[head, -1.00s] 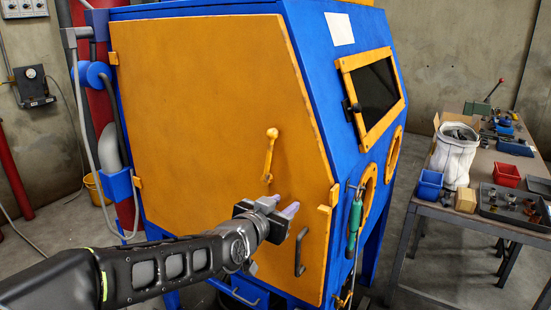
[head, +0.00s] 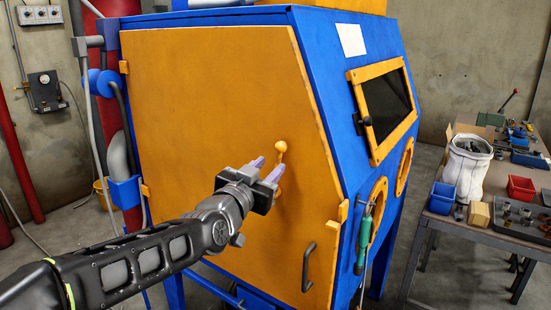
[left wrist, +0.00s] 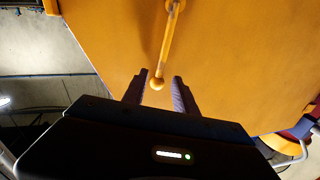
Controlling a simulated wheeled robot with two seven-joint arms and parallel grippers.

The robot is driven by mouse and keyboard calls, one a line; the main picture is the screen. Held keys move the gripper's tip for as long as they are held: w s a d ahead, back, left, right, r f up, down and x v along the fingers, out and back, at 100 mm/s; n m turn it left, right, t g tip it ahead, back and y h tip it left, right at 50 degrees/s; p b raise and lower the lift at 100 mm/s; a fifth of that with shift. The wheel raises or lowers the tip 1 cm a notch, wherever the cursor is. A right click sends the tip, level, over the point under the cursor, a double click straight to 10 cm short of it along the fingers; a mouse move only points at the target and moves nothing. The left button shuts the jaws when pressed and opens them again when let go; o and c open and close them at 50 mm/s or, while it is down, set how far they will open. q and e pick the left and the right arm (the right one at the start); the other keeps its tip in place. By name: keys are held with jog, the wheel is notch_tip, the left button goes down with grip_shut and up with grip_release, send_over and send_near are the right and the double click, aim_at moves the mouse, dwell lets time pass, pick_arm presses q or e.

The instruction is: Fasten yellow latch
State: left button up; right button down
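The yellow latch (head: 281,148) is a lever with a round knob on the yellow door (head: 200,100) of the blue cabinet. In the head view its knob is at the top, and my gripper hides part of its lower shaft. My left gripper (head: 264,168) is open in front of the door, just left of and below the knob. In the left wrist view the latch's knob (left wrist: 156,84) lies between the two open fingertips (left wrist: 156,82), with its shaft running away from it. I cannot tell any contact. My right gripper is not in view.
A dark door handle (head: 308,268) is below the latch. A green-handled tool (head: 363,242) hangs at the cabinet's front corner.

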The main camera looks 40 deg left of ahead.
aim_at(278, 158)
pick_arm(q)
jog(key=shift+p+x, duration=0.45)
jog(key=shift+x, duration=1.85)
jog(key=shift+c, duration=0.2)
grip_shut()
